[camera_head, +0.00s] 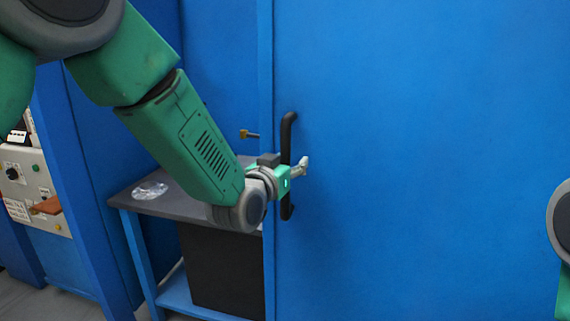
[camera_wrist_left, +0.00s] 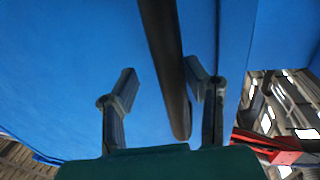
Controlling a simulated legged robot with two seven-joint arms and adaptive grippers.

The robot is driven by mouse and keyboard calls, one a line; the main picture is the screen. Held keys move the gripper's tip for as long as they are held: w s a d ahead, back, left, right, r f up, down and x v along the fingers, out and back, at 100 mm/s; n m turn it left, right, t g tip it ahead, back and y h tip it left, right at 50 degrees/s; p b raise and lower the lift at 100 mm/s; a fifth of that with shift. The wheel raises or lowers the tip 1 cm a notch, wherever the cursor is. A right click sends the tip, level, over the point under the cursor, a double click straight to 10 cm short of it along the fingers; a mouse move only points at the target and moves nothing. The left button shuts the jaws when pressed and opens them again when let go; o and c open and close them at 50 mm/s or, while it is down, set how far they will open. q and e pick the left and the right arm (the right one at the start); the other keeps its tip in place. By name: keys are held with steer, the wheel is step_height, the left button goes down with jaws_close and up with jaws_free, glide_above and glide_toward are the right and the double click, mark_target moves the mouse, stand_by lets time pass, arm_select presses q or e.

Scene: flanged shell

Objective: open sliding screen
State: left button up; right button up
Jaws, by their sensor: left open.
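The sliding screen (camera_head: 430,130) is a large flat blue panel filling the right of the head view. A black vertical bar handle (camera_head: 287,130) stands near its left edge. My left gripper (camera_head: 303,166) is at the handle's middle height. In the left wrist view, the handle (camera_wrist_left: 165,50) runs down between the two spread fingers of my left gripper (camera_wrist_left: 160,88). The fingers are open, and I cannot tell whether either one touches the bar. My right gripper is not in view; only a piece of my right arm shows at the right edge.
A dark-topped table (camera_head: 180,200) with a clear crumpled item (camera_head: 150,190) stands left of the screen. A small yellow-brown knob (camera_head: 245,134) is left of the handle. A control panel (camera_head: 30,185) is at the far left. The screen's face right of the handle is clear.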

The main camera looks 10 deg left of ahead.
arm_select(q)
steer(key=shift+d, duration=0.4)
steer(key=a+v, duration=0.1)
steer(key=v, duration=1.1)
steer(key=s+a+f+g+y, duration=0.1)
steer(key=s+a+f+g, duration=0.2)
steer(key=f, duration=0.6)
steer(key=s+a+f+n+g, duration=0.1)
steer(key=s+f+g, duration=0.25)
steer(key=f, duration=0.55)
steer(key=s+a+f+g+y, duration=0.15)
steer(key=s+f, duration=0.25)
steer(key=f, duration=0.5)
steer(key=s+a+f+g, duration=0.2)
steer(key=s+f, duration=0.3)
steer(key=s, duration=0.3)
steer(key=s+a+f+g+y+b, duration=0.1)
steer(key=s+f+g, duration=0.3)
steer(key=s, duration=0.4)
steer(key=s+a+f+n+g, duration=0.1)
steer(key=s+a+f+g, duration=0.2)
steer(key=s+f, duration=0.3)
steer(key=shift+s, duration=1.05)
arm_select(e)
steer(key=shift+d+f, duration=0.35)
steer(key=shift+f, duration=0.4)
